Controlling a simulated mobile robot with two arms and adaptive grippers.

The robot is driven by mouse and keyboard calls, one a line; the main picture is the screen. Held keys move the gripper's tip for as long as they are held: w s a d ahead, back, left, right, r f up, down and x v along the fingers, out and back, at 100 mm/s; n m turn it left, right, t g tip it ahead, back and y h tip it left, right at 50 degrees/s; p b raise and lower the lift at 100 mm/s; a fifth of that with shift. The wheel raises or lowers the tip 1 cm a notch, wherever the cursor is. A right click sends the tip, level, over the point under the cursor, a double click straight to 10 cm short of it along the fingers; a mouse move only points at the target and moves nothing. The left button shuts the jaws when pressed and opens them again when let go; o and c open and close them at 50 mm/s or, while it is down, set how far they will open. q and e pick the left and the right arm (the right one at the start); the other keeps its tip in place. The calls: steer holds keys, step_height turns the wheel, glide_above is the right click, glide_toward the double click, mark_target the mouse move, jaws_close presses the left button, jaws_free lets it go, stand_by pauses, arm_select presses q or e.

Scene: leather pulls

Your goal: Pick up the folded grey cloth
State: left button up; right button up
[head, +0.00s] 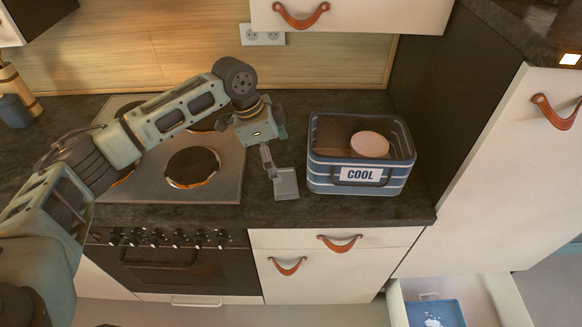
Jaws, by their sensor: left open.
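A small grey square piece, which looks like the folded grey cloth (287,186), lies on the dark countertop between the stove and a blue striped bin. My left gripper (272,160) comes in from the upper left and is open, just above and behind the cloth. One finger points down at the cloth's back edge and overlaps it in the picture; I cannot tell whether they touch. The other finger is partly hidden by the gripper's body. My right gripper is not in view.
The blue bin (318,176) labelled COOL stands close to the right of the cloth, with a pale pinkish round thing (370,144) in it. The stove (222,190) is to the left. An open drawer (490,300) at lower right holds a blue item (440,311).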

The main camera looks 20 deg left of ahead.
mark_target(284, 178)
arm_select(q)
steer(key=shift+w+d+f, duration=0.1)
steer(key=shift+f, duration=0.15)
steer(key=shift+s+d+f+p, duration=0.2)
steer(key=shift+f+p, duration=0.15)
steer(key=shift+f, duration=0.2)
steer(key=shift+s+d+f+p, duration=0.2)
steer(key=shift+f+p, duration=0.1)
steer(key=shift+f, duration=0.2)
steer(key=p+x, duration=0.1)
steer(key=x, duration=0.3)
steer(key=shift+a, duration=0.15)
steer(key=shift+w+f, duration=0.1)
steer(key=shift+f, duration=0.3)
steer(key=c, duration=1.1)
